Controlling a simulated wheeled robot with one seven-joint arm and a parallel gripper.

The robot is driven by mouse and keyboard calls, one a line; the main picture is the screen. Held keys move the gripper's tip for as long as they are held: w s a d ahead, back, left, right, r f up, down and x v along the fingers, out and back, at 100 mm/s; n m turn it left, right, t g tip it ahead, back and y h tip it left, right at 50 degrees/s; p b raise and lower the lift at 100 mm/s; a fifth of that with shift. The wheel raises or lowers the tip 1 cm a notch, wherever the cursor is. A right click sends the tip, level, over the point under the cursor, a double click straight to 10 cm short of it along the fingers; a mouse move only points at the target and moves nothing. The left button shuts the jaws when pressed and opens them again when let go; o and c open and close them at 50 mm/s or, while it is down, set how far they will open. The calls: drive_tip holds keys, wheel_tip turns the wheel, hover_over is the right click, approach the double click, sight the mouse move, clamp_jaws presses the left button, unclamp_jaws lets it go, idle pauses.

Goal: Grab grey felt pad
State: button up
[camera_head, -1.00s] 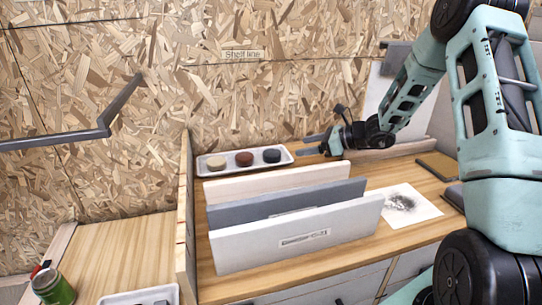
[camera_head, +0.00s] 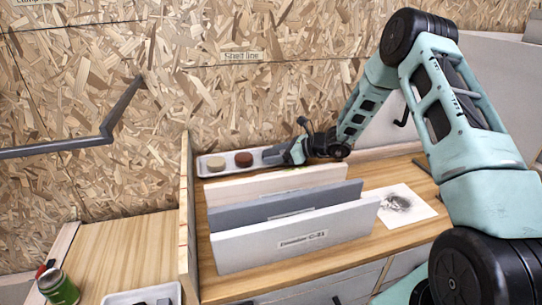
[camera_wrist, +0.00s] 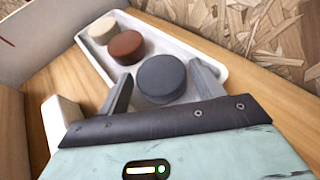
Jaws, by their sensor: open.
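The grey felt pad (camera_wrist: 162,78) is a dark grey disc at the near end of a white tray (camera_wrist: 195,50) in the wrist view. My gripper (camera_wrist: 160,92) is open, with one finger on each side of the pad. I cannot tell whether either finger touches it. In the head view my gripper (camera_head: 276,154) is over the right end of the tray (camera_head: 216,173) and hides the grey pad. A brown-red disc (camera_wrist: 124,46) and a beige disc (camera_wrist: 103,30) sit farther along the tray; they also show in the head view.
Upright panels stand in front of the tray: a pale one (camera_head: 280,181), a grey one (camera_head: 260,208) and a light one (camera_head: 250,246). A chipboard wall (camera_head: 220,100) rises behind. A smudged paper sheet (camera_head: 415,207) lies right of the panels.

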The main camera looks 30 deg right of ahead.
drive_tip(key=c, duration=0.7)
drive_tip(key=shift+r, duration=0.1)
drive_tip(key=shift+c, duration=0.2)
